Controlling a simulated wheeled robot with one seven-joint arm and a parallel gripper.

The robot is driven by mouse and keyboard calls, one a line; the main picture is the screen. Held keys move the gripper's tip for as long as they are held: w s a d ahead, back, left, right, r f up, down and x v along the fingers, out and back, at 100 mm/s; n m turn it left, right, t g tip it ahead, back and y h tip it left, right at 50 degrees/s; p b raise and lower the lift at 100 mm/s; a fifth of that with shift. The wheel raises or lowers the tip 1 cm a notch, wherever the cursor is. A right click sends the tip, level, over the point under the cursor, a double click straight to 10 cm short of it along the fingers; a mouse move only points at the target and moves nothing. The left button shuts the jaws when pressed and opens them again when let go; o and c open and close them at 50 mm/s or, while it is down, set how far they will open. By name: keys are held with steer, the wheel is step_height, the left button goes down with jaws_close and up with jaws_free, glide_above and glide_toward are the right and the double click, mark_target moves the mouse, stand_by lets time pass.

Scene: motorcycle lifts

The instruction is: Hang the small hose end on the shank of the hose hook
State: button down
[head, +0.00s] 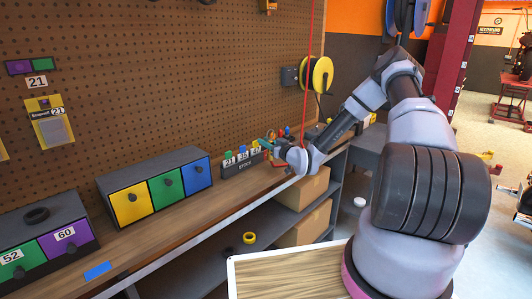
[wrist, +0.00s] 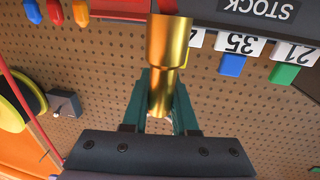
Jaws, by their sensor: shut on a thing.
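My gripper (wrist: 160,105) has teal fingers shut on a brass stepped cylinder, which looks like the small hose end (wrist: 168,45). Its wide part points away from the palm. In the head view my gripper (head: 268,143) is above the back bench, in front of the pegboard, and the held end is too small to make out. A thin red hose (head: 308,60) hangs from above beside my wrist; a red strand also shows at the left of the wrist view (wrist: 35,115). I cannot pick out the hose hook in either view.
A STOCK rack (head: 243,162) with numbered tags and coloured pieces stands on the bench (head: 180,226) near my gripper. Drawer boxes (head: 153,188) stand further left. A yellow reel (head: 318,75) is on the wall at right. The pegboard (head: 190,70) lies close behind.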

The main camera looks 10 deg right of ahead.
steer(key=shift+f, duration=1.95)
steer(key=shift+f, duration=0.1)
steer(key=c, duration=0.7)
jaws_free()
steer(key=shift+f, duration=0.1)
